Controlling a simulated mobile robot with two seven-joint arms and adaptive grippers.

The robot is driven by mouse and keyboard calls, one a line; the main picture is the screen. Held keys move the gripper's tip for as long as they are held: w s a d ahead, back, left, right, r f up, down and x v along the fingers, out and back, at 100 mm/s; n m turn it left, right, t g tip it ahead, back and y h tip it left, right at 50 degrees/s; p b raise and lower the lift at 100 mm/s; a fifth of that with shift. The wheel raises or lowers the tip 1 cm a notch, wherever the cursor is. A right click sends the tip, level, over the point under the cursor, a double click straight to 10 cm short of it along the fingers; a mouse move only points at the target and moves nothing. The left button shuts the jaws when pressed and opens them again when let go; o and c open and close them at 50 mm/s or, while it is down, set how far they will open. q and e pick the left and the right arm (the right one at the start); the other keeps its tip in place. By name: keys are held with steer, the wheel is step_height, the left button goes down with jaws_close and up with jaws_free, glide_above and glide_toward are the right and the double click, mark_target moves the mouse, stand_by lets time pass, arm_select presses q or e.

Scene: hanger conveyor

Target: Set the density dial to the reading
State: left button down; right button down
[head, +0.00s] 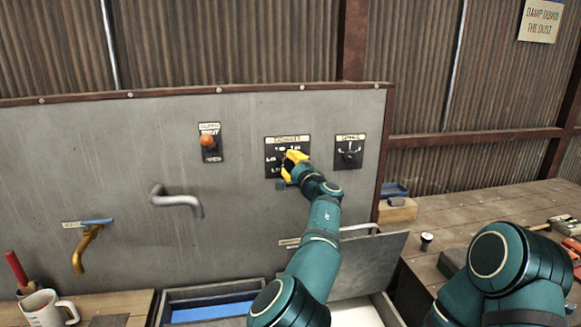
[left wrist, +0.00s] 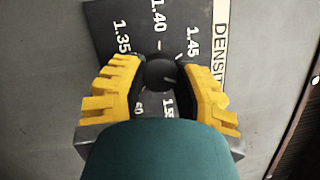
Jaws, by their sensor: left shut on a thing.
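The density dial's black panel (head: 272,151) is on the grey board, its upper part showing in the head view. In the left wrist view, the dark round knob (left wrist: 160,73) sits between the two yellow fingers of my left gripper (left wrist: 162,85). Marks 1.35, 1.40 and 1.45 show around it; lower numbers are partly hidden by my fingers. A short pale line shows on the knob's lower right; I cannot tell its exact setting. My left gripper (head: 293,166) is shut on the knob and covers it in the head view. My right gripper is out of view.
Another dial (head: 349,151) is close to the right, and an orange-knobbed lever (head: 207,141) to the left. A grey pipe (head: 178,201) and a yellow tap (head: 87,246) stick out from the board. A mug (head: 47,309) stands lower left. Tools lie on the right bench.

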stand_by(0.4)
arm_select(q)
steer(key=c, duration=0.6)
jaws_free()
steer(key=shift+v, duration=0.75)
steer(key=v, duration=1)
steer(key=shift+s+d, duration=0.1)
steer(key=shift+s, duration=0.1)
